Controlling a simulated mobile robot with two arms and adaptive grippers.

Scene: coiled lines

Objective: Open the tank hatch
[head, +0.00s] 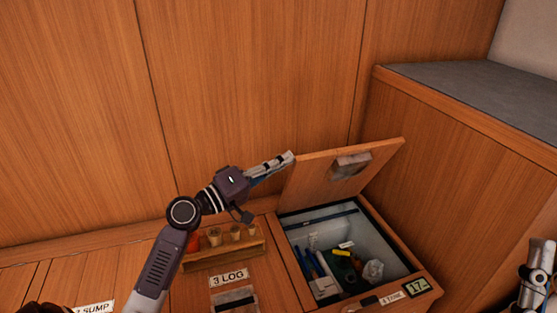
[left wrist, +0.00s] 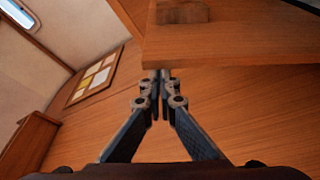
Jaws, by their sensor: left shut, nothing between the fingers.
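A wooden hatch lid (head: 330,175) stands raised at a slant, with a grey patch on its inner face. Below it is an open compartment with a pale inside (head: 297,236). The small label on its front edge is too blurred for me to read surely, so I cannot confirm it is the tank hatch. My left gripper (head: 289,158) is shut and empty at the lid's upper left edge; I cannot tell whether it touches. In the left wrist view, the shut fingertips (left wrist: 162,75) are close to the lid's edge (left wrist: 230,50). Part of my right gripper (head: 537,270) shows at the right edge.
The compartment holds blue tools, a dark green item and a crumpled pale item. Left of it are a wooden rack (head: 225,250) with several small items and a "3 LOG" label (head: 229,278). A wooden cabinet (head: 440,130) stands right, and a panelled wall behind.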

